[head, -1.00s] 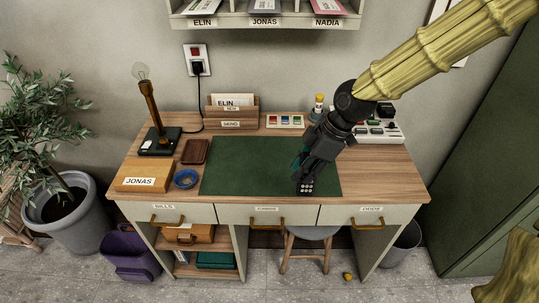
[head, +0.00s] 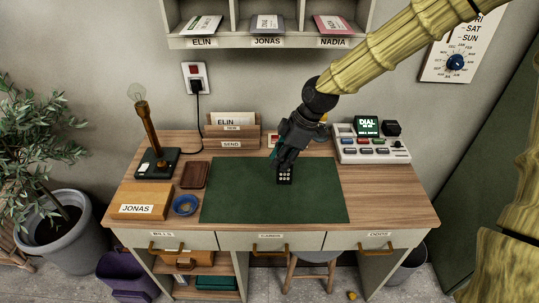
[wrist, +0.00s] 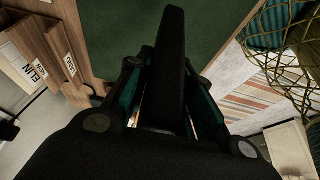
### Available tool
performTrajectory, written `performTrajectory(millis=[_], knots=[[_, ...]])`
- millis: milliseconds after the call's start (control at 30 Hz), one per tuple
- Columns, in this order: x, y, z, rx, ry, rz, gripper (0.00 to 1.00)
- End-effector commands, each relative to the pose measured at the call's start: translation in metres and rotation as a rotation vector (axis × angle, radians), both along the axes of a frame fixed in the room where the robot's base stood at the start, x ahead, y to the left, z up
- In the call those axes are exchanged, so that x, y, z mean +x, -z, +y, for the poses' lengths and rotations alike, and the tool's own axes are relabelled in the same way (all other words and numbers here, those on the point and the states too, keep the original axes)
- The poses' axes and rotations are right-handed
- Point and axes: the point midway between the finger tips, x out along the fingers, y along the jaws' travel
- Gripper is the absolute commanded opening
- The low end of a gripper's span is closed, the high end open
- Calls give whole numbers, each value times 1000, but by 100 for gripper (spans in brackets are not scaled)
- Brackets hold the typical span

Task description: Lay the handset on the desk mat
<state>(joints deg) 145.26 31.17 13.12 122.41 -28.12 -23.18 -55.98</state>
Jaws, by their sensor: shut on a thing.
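The handset (head: 285,178) is black with pale keys at its lower end. My gripper (head: 286,163) is shut on it. In the head view the handset shows over the green desk mat (head: 235,195), a little right of its middle. I cannot tell whether it touches the mat. In the wrist view the handset (wrist: 172,65) is a long dark bar between the fingers, with the mat (wrist: 118,25) beyond it. My gripper hides the handset's upper part in the head view.
On the desk's left are a JONAS box (head: 143,203), a blue bowl (head: 185,205), a brown tray (head: 194,175) and a lamp (head: 150,130). A letter holder (head: 233,138) stands behind the mat. A console (head: 372,150) with a DIAL screen stands at the back right. The mat's front is clear.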

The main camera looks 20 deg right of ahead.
Motion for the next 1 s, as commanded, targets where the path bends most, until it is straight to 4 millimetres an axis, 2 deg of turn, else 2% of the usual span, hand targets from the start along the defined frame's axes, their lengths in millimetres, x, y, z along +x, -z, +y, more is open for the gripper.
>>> performTrajectory(millis=[233,400,567,833,1000], knots=[[42,3,12,0,-3,-1,0],[57,5,17,0,-4,1,0],[59,9,17,1,-3,2,0],[59,35,17,0,-2,3,0],[59,41,17,0,-2,0,0]])
